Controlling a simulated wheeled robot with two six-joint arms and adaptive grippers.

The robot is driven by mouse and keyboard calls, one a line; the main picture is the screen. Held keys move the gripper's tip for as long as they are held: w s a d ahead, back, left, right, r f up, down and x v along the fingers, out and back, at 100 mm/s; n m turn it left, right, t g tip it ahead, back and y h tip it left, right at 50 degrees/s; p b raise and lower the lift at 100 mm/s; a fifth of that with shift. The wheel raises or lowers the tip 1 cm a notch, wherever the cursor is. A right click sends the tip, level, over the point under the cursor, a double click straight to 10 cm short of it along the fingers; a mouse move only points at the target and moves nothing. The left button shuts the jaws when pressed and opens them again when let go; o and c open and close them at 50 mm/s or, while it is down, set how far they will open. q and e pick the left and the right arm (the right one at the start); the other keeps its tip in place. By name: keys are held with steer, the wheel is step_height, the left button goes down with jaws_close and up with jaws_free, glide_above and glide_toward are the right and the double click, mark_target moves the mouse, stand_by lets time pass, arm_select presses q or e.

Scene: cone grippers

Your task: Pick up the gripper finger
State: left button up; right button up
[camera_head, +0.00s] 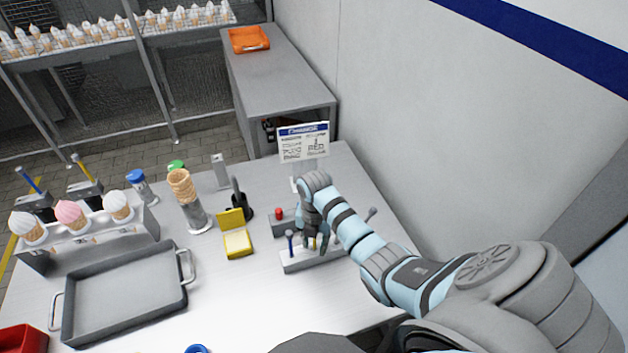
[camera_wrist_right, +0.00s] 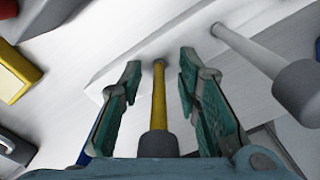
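A light grey holder block (camera_head: 297,266) stands on the table under my right gripper (camera_head: 318,238). In the right wrist view, a yellow rod (camera_wrist_right: 159,98) with a grey end, likely the gripper finger, lies between the two green fingers of my right gripper (camera_wrist_right: 160,88). The fingers are open, with a gap on both sides of the rod. A pale grey rod (camera_wrist_right: 250,47) with a thick end is to the right, outside the fingers. The arm hides part of the block in the head view. My left gripper is out of view.
A small sign (camera_head: 303,142) stands behind my right arm. A yellow box (camera_head: 236,242) and a cone stack (camera_head: 181,186) are to the left. Further left are a grey tray (camera_head: 125,292) and an ice-cream cone rack (camera_head: 110,232). Bare table lies in front of the yellow box.

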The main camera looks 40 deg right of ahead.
jaws_close()
steer(key=shift+r, duration=0.1)
